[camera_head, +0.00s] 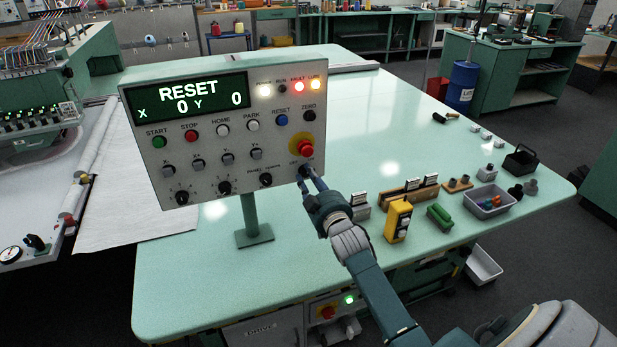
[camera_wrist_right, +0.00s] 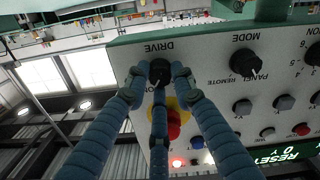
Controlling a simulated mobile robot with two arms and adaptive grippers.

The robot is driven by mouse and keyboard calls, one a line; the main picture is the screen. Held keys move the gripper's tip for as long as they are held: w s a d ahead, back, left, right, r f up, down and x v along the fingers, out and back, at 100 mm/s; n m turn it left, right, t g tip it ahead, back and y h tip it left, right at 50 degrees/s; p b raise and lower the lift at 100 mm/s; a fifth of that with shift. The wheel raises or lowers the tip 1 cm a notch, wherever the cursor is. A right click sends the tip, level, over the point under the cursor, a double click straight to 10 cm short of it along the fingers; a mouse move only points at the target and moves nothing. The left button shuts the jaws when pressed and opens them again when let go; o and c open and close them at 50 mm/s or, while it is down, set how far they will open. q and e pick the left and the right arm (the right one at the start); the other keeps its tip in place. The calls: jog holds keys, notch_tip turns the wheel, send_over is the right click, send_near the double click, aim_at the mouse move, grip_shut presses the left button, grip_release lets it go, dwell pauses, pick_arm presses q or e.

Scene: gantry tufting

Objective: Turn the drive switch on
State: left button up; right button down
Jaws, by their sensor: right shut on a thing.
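My right gripper (camera_head: 306,178) is at the panel's lower right corner. In the right wrist view, its blue-grey fingers (camera_wrist_right: 158,80) are shut around the knob, which they partly hide along with its markings. I cannot tell which position the knob points to. The panel display (camera_head: 187,98) reads RESET, X 0, Y 0. The white, red FAULT and amber lamps glow, and the RUN lamp looks dark. My left gripper is not in view.
A red emergency stop (camera_head: 306,149) on a yellow base sits just above the drive switch. The panel stands on a post (camera_head: 252,215) on a pale green table (camera_head: 350,120). A yellow box (camera_head: 398,221), a green block (camera_head: 440,217) and a grey tray (camera_head: 489,201) lie right of my arm.

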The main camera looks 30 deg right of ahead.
dwell(0.4)
jog(key=c, duration=1.4)
grip_release()
jog(key=shift+c, duration=0.2)
jog(key=shift+s, duration=0.1)
jog(key=shift+s+f, duration=0.1)
jog(key=shift+s, duration=0.15)
jog(key=v, duration=1.1)
jog(key=shift+s, duration=0.2)
